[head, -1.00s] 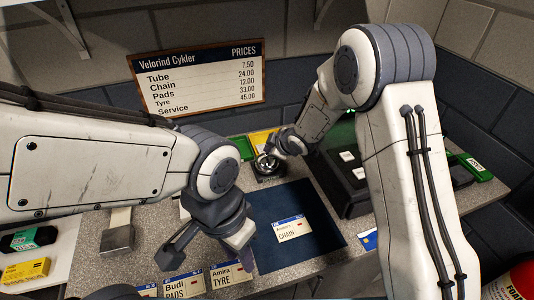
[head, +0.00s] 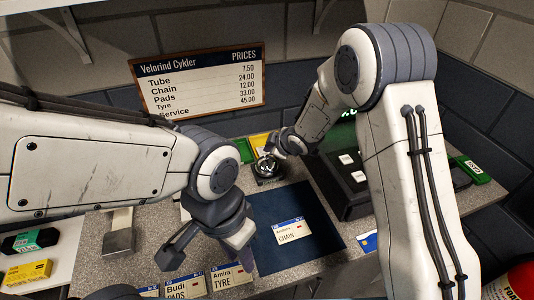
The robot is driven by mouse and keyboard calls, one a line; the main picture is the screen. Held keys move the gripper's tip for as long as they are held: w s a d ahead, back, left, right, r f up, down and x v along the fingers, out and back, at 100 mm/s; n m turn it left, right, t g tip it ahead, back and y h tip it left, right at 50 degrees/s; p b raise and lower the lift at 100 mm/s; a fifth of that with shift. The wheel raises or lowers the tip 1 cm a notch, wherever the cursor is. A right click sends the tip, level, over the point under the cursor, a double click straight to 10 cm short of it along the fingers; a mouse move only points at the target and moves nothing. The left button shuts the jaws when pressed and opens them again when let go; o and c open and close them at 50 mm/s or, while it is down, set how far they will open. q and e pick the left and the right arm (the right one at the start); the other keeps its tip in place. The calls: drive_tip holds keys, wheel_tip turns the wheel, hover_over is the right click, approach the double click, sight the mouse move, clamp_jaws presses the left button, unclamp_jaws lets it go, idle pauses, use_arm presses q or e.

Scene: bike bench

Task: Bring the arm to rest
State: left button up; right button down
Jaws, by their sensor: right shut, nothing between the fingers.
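My right arm reaches in from the right, and its gripper (head: 272,152) is shut and empty just above a silver-domed bell (head: 267,170) on a dark base. I cannot tell whether the tips touch the dome. My left gripper (head: 207,262) is in the lower middle, pointing down, its two fingers wide apart with nothing seen between them. It hangs over the front of the counter (head: 150,235), left of the blue mat (head: 280,254) and near the front cards.
A CHAIN card (head: 292,231) lies on the mat. PADS (head: 185,287) and TYRE (head: 230,279) cards stand at the front edge. A dark till (head: 350,190) stands beside my right arm. Yellow (head: 40,271) and green-black boxes (head: 30,240) sit far left. A price board (head: 200,82) hangs behind.

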wheel_tip(320, 180, up, 6)
drive_tip(key=p, duration=0.5)
idle(0.5)
idle(0.5)
drive_tip(key=s+d+r+m+g+h+b, duration=0.1)
drive_tip(key=s+m+g, duration=0.3)
drive_tip(key=s, duration=1.5)
drive_tip(key=s+d+r+m+g+h+b, duration=0.2)
drive_tip(key=s+d+r+m+g+b, duration=0.1)
drive_tip(key=s, duration=1.6)
drive_tip(key=shift+s+m+g+h+b, duration=0.3)
drive_tip(key=shift+s+m+g+b, duration=0.15)
drive_tip(key=shift+b, duration=0.2)
drive_tip(key=shift+r, duration=0.1)
